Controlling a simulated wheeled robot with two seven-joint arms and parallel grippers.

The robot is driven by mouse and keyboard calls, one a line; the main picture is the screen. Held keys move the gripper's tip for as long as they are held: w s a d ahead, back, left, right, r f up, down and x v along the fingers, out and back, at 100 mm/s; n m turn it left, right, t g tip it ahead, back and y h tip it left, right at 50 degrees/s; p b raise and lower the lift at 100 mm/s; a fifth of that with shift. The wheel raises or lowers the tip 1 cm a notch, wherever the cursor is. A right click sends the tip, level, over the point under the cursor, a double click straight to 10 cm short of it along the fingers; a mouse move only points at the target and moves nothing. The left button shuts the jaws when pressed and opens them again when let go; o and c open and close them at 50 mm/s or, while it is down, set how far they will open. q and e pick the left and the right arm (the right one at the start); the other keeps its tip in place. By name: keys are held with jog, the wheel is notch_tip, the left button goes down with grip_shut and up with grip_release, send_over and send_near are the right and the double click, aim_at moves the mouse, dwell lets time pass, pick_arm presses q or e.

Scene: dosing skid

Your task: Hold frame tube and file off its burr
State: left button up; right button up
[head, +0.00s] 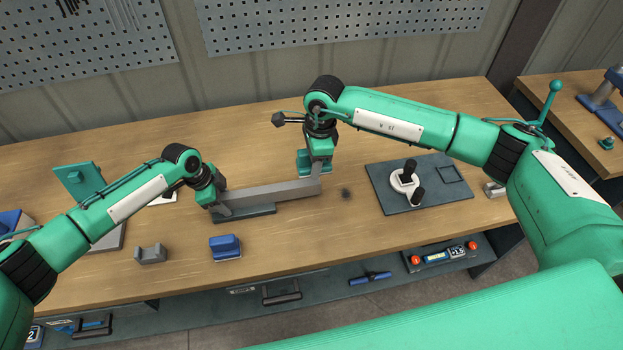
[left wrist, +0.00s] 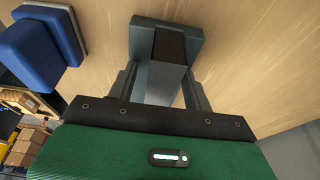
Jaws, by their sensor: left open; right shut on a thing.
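The frame tube (head: 272,194) is a long grey square bar lying level on a dark support (head: 250,212) in the middle of the bench. My left gripper (head: 220,209) is at the tube's left end, open, with one finger on each side of it. In the left wrist view the fingers (left wrist: 165,85) flank the grey tube (left wrist: 166,78). A blue block with a grey underside (head: 225,247) stands in front, also in the left wrist view (left wrist: 38,48).
A dark smudge (head: 346,193) marks the wood. At right lies a dark panel (head: 440,190) with a white fitting (head: 404,183). A grey cradle (head: 151,254) is at front left. Bare wood lies behind the tube.

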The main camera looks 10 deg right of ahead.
pick_arm(q)
jog(key=shift+o, duration=1.2)
jog(key=shift+r, duration=0.15)
pick_arm(e)
jog(key=shift+r, duration=0.1)
pick_arm(q)
jog(key=shift+r+p, duration=3.2)
jog(key=shift+r, duration=0.75)
pick_arm(e)
jog(key=shift+r, duration=3.1)
pick_arm(q)
jog(key=shift+f, duration=0.1)
